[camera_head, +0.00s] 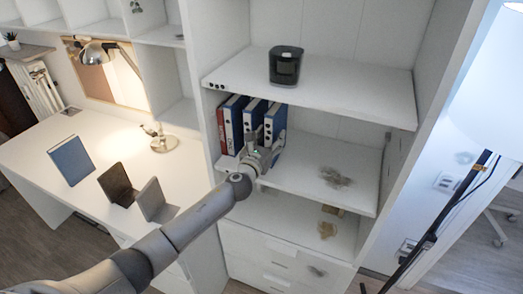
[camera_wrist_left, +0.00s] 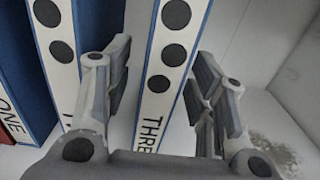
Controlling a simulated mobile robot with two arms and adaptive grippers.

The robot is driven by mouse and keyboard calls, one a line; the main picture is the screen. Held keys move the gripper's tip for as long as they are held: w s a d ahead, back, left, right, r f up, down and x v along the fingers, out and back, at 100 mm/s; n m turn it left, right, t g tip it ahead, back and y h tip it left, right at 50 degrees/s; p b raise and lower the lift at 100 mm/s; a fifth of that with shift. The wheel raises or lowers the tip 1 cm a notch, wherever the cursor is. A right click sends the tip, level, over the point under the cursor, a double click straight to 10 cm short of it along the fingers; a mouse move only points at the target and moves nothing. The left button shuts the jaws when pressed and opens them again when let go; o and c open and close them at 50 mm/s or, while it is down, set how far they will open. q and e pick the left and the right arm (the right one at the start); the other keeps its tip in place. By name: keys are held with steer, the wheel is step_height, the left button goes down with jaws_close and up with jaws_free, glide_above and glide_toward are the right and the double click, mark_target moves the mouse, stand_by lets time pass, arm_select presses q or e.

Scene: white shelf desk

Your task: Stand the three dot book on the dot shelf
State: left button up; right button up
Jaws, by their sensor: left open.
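The three dot book (camera_wrist_left: 163,75), with a white spine with black dots and lettering beginning "THRE", stands upright on the middle shelf. In the head view it is the rightmost blue book (camera_head: 275,122) of the row. My left gripper (camera_head: 262,152) is at the front of this book. In the left wrist view my left gripper (camera_wrist_left: 162,62) is open, one finger on each side of the spine; contact cannot be told. The dot shelf (camera_head: 330,92) is the upper board, with black dots on its front edge, and a dark device stands on it. My right gripper is not in view.
Other blue books (camera_head: 236,122) and a red book (camera_head: 221,128) stand to the left, close to my left finger. The dark device (camera_head: 285,65) stands near the upper board's middle. The middle shelf's right part bears a brownish patch (camera_head: 335,177). A lamp (camera_head: 163,140) stands on the desk.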

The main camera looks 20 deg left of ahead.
arm_select(q)
steer(key=s, duration=1)
steer(key=shift+s+a, duration=0.25)
steer(key=shift+a, duration=0.1)
